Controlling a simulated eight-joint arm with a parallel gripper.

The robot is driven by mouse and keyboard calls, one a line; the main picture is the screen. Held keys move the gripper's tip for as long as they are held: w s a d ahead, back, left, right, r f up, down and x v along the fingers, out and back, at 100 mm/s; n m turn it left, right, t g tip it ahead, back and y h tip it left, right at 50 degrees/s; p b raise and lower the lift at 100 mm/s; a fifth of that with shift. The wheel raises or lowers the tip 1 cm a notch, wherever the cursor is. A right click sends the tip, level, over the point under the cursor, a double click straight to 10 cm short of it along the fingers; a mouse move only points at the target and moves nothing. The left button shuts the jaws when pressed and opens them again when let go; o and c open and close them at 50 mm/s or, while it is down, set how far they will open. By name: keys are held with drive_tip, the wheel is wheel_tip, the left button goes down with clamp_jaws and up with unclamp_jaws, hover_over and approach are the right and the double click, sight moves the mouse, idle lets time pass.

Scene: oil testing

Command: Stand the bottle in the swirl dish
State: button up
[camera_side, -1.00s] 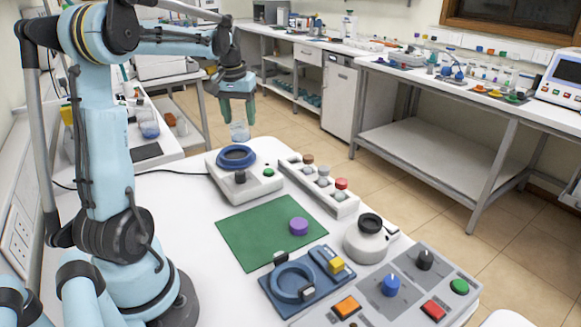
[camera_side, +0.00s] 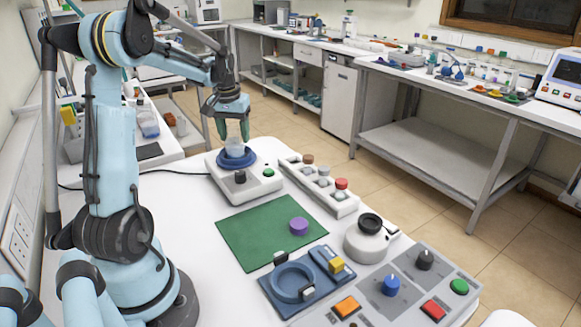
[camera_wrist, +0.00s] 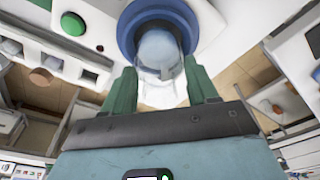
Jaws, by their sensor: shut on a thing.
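The clear bottle (camera_side: 234,147) is upright between the green fingers of my gripper (camera_side: 233,132), which is shut on it. The swirl dish (camera_side: 237,163) is a blue ring on top of a white machine with a dark knob and a green button. The bottle's lower end is over or just inside the blue ring; I cannot tell whether it touches the dish floor. In the wrist view the bottle (camera_wrist: 160,62) sits between the fingers (camera_wrist: 162,88), with the blue dish (camera_wrist: 128,28) around its far end.
A white rack (camera_side: 318,186) with several capped vials stands right of the machine. A green mat (camera_side: 262,236) with a purple cap (camera_side: 299,226) lies in front. A blue ring holder (camera_side: 270,287), a round white device (camera_side: 366,246) and a grey button panel (camera_side: 400,290) are nearer.

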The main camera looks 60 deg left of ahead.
sight(232, 137)
drive_tip(key=o, duration=1.2)
drive_tip(key=shift+f, duration=0.1)
drive_tip(key=shift+c, duration=0.2)
drive_tip(key=r, duration=0.4)
drive_tip(key=d+r, duration=0.1)
drive_tip(key=r, duration=0.3)
drive_tip(key=s+r, duration=0.1)
drive_tip(key=r, duration=0.2)
drive_tip(key=shift+s+d+r, duration=0.1)
drive_tip(key=shift+d+r, duration=0.05)
drive_tip(key=shift+r, duration=0.25)
drive_tip(key=d+f+m+t, duration=0.3)
drive_tip(key=d+f+m, duration=0.1)
drive_tip(key=d, duration=1.2)
drive_tip(key=s+d+f+m+t+h, duration=0.1)
drive_tip(key=d+f+m+t, duration=0.2)
drive_tip(key=d, duration=1.3)
drive_tip(key=shift+s+f+m, duration=0.3)
drive_tip(key=shift+f+m, duration=0.6)
drive_tip(key=shift+m, duration=0.1)
